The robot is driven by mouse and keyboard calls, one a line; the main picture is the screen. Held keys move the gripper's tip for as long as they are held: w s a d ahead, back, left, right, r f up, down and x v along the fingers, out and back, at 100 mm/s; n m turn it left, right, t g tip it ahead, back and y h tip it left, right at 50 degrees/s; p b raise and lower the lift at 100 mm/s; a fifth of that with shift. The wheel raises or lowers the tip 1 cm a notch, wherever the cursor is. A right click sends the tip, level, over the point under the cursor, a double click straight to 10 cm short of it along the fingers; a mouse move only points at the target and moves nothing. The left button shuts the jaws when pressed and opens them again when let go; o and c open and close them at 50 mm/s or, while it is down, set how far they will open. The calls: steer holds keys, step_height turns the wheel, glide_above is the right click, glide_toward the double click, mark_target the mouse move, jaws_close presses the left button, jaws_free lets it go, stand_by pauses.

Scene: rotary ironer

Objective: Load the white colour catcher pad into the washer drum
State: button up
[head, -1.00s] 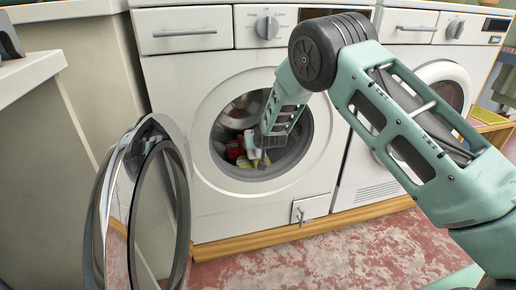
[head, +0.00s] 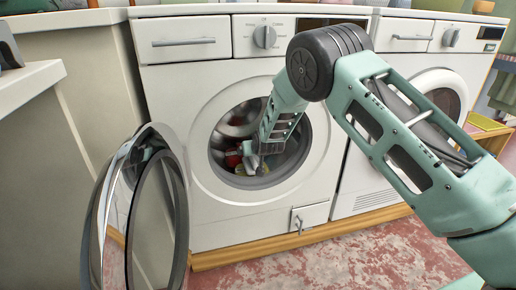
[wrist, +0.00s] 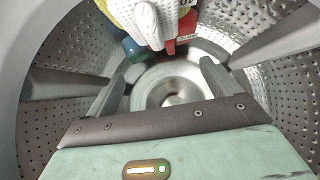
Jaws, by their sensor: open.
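My gripper (head: 252,160) reaches through the open door of the washer drum (head: 232,122). The wrist view is inside the perforated drum (wrist: 265,85), where my gripper (wrist: 165,70) has its two fingers spread with nothing held between them. Beyond the fingertips, at the top of that view, lies a heap of laundry: a white and yellow piece (wrist: 122,14), red cloth (wrist: 186,28) and a dark blue piece (wrist: 131,48). I cannot tell which is the colour catcher pad.
The round washer door (head: 158,215) stands swung open at the left. The washer front (head: 165,85) surrounds the drum opening. A second machine (head: 400,90) stands close at the right, partly behind my arm. The red floor (head: 330,255) in front is clear.

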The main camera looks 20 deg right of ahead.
steer(key=p+v, duration=0.5)
steer(key=v, duration=1.2)
steer(key=s+a+r+n+g+y, duration=0.1)
steer(key=s+a+r+g, duration=0.15)
steer(key=s, duration=0.45)
steer(key=s+a+r+n+g+y, duration=0.1)
steer(key=s+a+r+g, duration=0.1)
steer(key=s+a, duration=0.35)
steer(key=s+a+r+n+g+y, duration=0.1)
steer(key=s+a+r+n+g, duration=0.15)
steer(key=s, duration=0.55)
steer(key=s+d+r+n+g+h, duration=0.1)
steer(key=s+d+r+n+g, duration=0.1)
steer(key=s, duration=0.8)
steer(key=s+d+r+n+g+h, duration=0.1)
steer(key=s+d+r+h, duration=0.15)
steer(key=s, duration=0.75)
step_height(320, 180, up, 30)
steer(key=y+p, duration=0.1)
steer(key=p, duration=3)
steer(key=shift+a, duration=0.15)
